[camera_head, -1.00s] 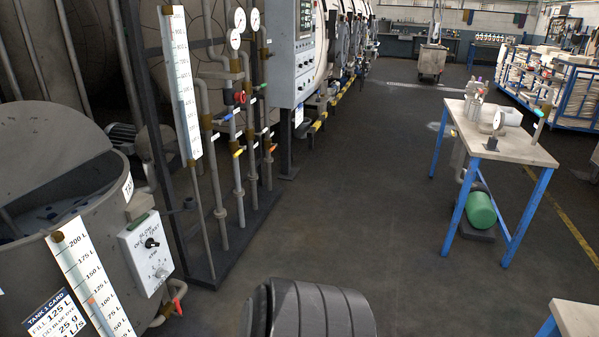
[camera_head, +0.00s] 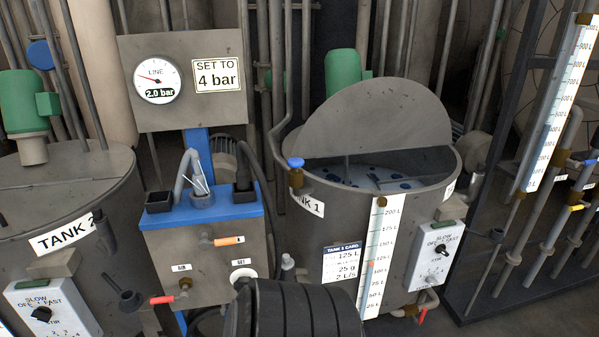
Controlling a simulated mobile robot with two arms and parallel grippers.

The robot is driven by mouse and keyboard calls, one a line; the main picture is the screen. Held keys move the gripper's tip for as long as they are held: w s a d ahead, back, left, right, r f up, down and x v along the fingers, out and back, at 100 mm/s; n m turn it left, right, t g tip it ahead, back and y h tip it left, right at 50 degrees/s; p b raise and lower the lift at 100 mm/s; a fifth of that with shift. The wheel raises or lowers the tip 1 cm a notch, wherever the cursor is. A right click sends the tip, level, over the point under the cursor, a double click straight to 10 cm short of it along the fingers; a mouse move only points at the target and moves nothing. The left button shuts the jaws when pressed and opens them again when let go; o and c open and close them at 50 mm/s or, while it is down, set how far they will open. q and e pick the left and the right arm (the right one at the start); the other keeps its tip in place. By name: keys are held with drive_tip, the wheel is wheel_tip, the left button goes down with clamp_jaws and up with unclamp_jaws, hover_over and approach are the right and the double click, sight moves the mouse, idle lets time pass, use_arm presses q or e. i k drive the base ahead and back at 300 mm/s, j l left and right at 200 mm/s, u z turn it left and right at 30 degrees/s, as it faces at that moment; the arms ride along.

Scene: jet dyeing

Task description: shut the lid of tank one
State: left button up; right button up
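Tank one (camera_head: 322,245) is a grey round vessel right of centre, labelled "TANK 1", with a level scale and a "TANK 1 CARD" on its front. Its lid (camera_head: 375,118) is a grey half-disc that stands raised at the back half of the top. A dark ribbed part of my own body (camera_head: 305,308) shows at the bottom centre, in front of the tank's lower left. Neither gripper shows in the head view.
Tank 2 (camera_head: 75,205) stands at the left, with its top covered. Between the tanks is a blue-topped unit (camera_head: 200,215) under a gauge panel (camera_head: 190,80) reading 2.0 bar. A control box (camera_head: 434,254) is on tank one's right front. Pipes and a frame stand at the right.

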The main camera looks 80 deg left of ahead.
sight(382, 114)
drive_tip(key=u, duration=2.15)
drive_tip(key=l, duration=0.15)
drive_tip(key=i+u, duration=0.05)
